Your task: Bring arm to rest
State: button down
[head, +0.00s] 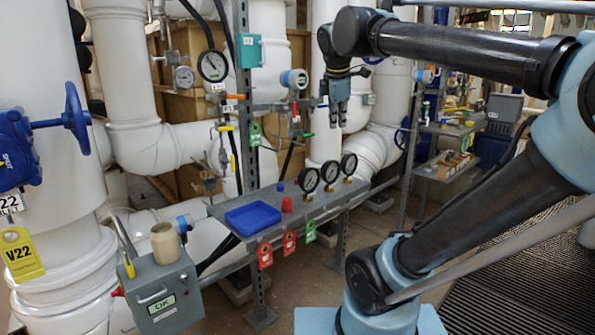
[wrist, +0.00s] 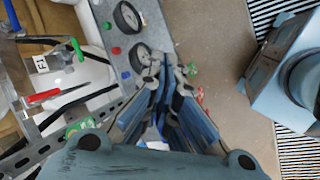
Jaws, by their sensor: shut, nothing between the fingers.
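My arm stretches across the right half of the head view, bent at the elbow, with the forearm reaching left. My gripper (head: 338,122) hangs pointing down in the upper middle, in the air above the far end of the grey shelf. In the wrist view my gripper (wrist: 166,64) points away from the camera, its fingers together with nothing between them. It looks apart from the shelf and the gauges.
The grey shelf (head: 228,213) holds a blue tray (head: 253,218), a red cap (head: 287,204) and three black gauges (head: 331,171). A grey box (head: 166,290) and a blue valve wheel (head: 76,118) stand at left. Pipes fill the back. Floor shows between shelf and arm.

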jog(key=s+d+f+m+g, duration=0.1)
jog(key=s+f+m, duration=0.4)
jog(key=f, duration=0.5)
jog(key=s+d+f+m+g, duration=0.1)
jog(key=s+d+f+m, duration=0.2)
jog(key=s+f+m, duration=0.3)
jog(key=s+d+f+m+g+y, duration=0.1)
jog(key=s+d+f+m, duration=0.2)
jog(key=f, duration=1.3)
jog(key=s+m, duration=0.3)
jog(key=m, duration=0.1)
jog(key=shift+m, duration=0.4)
jog(key=shift+d+f, duration=0.1)
jog(key=shift+w+f, duration=0.2)
jog(key=shift+w, duration=0.25)
